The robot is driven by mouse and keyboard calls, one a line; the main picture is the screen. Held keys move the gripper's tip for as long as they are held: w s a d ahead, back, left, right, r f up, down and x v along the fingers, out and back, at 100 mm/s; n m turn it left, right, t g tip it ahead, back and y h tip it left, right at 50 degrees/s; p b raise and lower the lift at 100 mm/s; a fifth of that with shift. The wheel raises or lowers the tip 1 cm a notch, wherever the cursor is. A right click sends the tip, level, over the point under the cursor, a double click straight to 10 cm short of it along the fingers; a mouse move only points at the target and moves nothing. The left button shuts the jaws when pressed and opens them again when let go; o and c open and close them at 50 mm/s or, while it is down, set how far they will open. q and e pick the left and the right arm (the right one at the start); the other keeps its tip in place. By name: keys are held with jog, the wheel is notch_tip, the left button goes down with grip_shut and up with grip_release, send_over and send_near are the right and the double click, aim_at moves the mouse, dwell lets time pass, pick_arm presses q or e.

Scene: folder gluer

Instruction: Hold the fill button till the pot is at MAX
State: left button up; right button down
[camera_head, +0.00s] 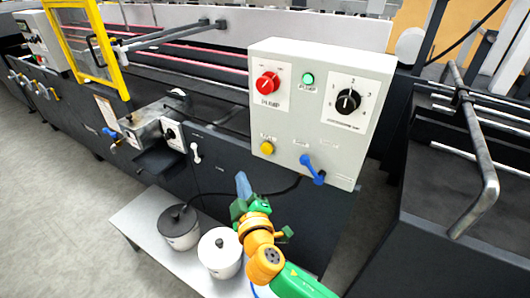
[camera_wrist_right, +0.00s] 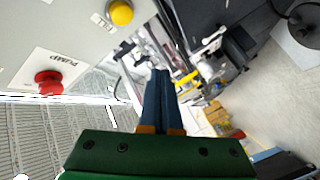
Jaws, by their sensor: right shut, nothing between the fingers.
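The yellow fill button (camera_head: 266,148) is on the lower left of the grey control panel (camera_head: 330,65). It also shows at the top of the right wrist view (camera_wrist_right: 121,12), with a label beside it. My right gripper (camera_head: 242,178) is shut and empty, below and left of the button in the head view, apart from it. Its blue fingers (camera_wrist_right: 157,75) also show in the right wrist view. A white pot with a dark lid (camera_head: 178,226) and a white pot with a pale lid (camera_head: 220,252) stand below on a low bench. No level inside either pot shows. My left gripper is out of view.
The panel also bears a red pump knob (camera_head: 268,83), a green button (camera_head: 308,79), a black selector (camera_head: 348,101) and a blue lever (camera_head: 312,169). A small glue unit (camera_head: 150,130) juts out at left. A bent metal bar (camera_head: 480,160) is at right.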

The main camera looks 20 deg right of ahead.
aim_at(261, 150)
dwell(0.3)
jog(key=w+d, duration=0.5)
jog(key=d, duration=0.2)
jog(key=shift+w, duration=0.2)
dwell(2.0)
jog(key=shift+w+d, duration=0.25)
jog(key=shift+d, duration=0.1)
jog(key=shift+w+d, duration=0.35)
jog(key=shift+d, duration=0.05)
dwell(0.6)
jog(key=shift+s+a, duration=0.1)
dwell(1.1)
jog(key=shift+s+a, duration=0.5)
jog(key=shift+a, duration=0.15)
